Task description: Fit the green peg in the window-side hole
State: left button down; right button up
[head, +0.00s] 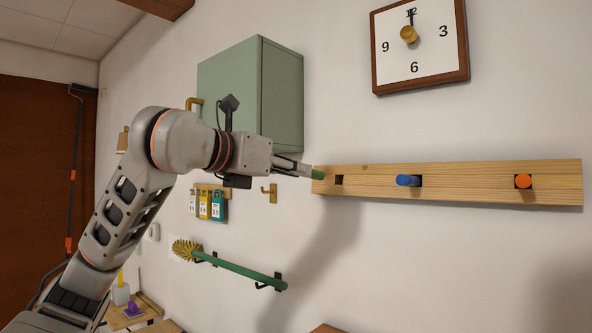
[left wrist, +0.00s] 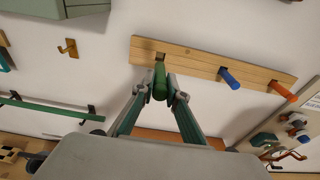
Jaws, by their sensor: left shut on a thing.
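My left gripper (head: 305,171) is shut on the green peg (head: 318,174), which sticks out past the fingertips toward the wooden rail (head: 460,182) on the wall. In the head view the peg's tip overlaps the rail's left end, left of a dark, empty square hole (head: 339,180). In the left wrist view the green peg (left wrist: 160,82) lies between the fingertips, just below that hole (left wrist: 160,57). I cannot tell whether the peg touches the rail. A blue peg (head: 408,180) sits in the middle hole and an orange peg (head: 523,181) at the right. My right gripper is not in view.
A green cabinet (head: 265,95) hangs above my left forearm. A brass hook (head: 269,192), colored tags (head: 209,204) and a green-handled brush (head: 240,268) are on the wall below. A clock (head: 418,45) hangs above the rail. The wall below the rail is clear.

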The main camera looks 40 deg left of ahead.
aim_at(323, 175)
pick_arm(q)
jog(key=shift+w+d, duration=0.1)
jog(key=shift+w, duration=0.65)
jog(key=shift+w+d+f+p, duration=0.1)
jog(key=shift+w+f+p, duration=0.1)
jog(key=shift+w, duration=0.5)
jog(key=shift+w+d+f+p, duration=0.1)
jog(key=shift+w+p, duration=0.05)
jog(key=shift+w, duration=1.2)
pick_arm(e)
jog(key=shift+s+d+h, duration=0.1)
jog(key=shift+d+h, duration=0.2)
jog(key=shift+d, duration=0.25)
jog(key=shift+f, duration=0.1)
pick_arm(q)
jog(key=shift+w+d+f+p, duration=0.1)
jog(key=shift+w+f+p, duration=0.15)
jog(key=shift+w, duration=0.95)
jog(key=shift+w+d+f+p, duration=0.1)
jog(key=shift+w+f+p, duration=0.1)
jog(key=shift+w, duration=0.95)
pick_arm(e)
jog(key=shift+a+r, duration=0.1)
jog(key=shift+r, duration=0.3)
pick_arm(q)
jog(key=c, duration=1.9)
grip_release()
